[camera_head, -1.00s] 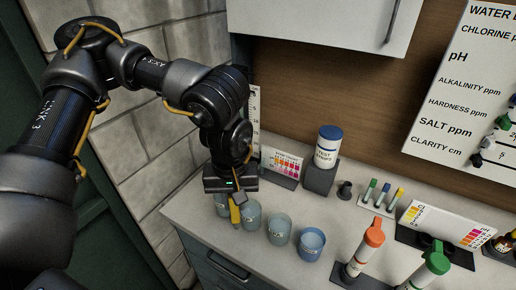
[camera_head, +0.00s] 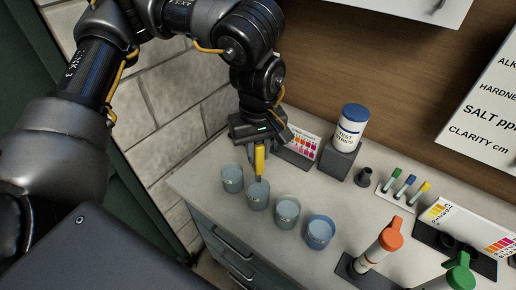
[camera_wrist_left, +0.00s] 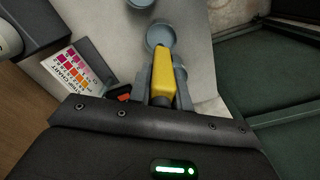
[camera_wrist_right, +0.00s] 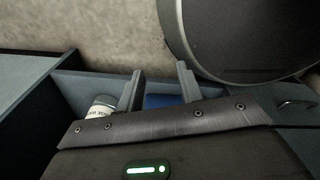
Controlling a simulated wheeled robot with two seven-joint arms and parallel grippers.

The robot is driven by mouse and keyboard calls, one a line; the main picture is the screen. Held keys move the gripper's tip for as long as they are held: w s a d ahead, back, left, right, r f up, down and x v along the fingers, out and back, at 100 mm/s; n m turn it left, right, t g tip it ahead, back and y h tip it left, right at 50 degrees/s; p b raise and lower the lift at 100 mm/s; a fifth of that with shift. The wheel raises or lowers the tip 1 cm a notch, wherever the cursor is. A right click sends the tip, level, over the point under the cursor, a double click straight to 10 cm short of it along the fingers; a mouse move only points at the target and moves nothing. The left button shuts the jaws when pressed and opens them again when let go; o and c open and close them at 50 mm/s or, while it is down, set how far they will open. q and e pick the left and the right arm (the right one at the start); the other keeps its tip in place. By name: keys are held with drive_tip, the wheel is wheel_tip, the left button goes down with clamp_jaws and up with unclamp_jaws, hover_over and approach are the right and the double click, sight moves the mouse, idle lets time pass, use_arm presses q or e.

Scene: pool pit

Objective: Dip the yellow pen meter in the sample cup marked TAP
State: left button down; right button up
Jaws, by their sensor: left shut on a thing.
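The yellow pen meter (camera_head: 260,163) is held tip down in my left gripper (camera_head: 259,152), which is shut on it. Its lower end is at the second cup from the left (camera_head: 258,198); I cannot tell whether it is above or inside the rim. The left wrist view shows the pen meter (camera_wrist_left: 162,78) pointing toward a cup (camera_wrist_left: 160,36). Other sample cups stand in the same row: the leftmost (camera_head: 232,181), the third (camera_head: 287,213) and the rightmost, bluer one (camera_head: 319,234). Their markings are too small to read. My right gripper (camera_wrist_right: 157,82) has its fingers apart and empty.
A test strips tub (camera_head: 350,128) stands on a grey block behind the cups, beside a colour chart card (camera_head: 302,143). Small capped vials (camera_head: 405,184) and an orange-capped tube (camera_head: 385,240) are to the right. The counter (camera_head: 210,205) is clear left of the cups.

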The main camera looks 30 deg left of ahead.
sight(258, 171)
use_arm(q)
drive_tip(key=shift+f+b, duration=0.35)
drive_tip(key=shift+f, duration=0.35)
drive_tip(key=shift+f+b, duration=0.35)
wheel_tip(258, 171, down, 3)
drive_tip(key=shift+f+b, duration=0.1)
drive_tip(key=shift+b, duration=1)
drive_tip(key=shift+f+b, duration=0.55)
drive_tip(key=shift+f, duration=0.35)
drive_tip(key=shift+d, duration=0.1)
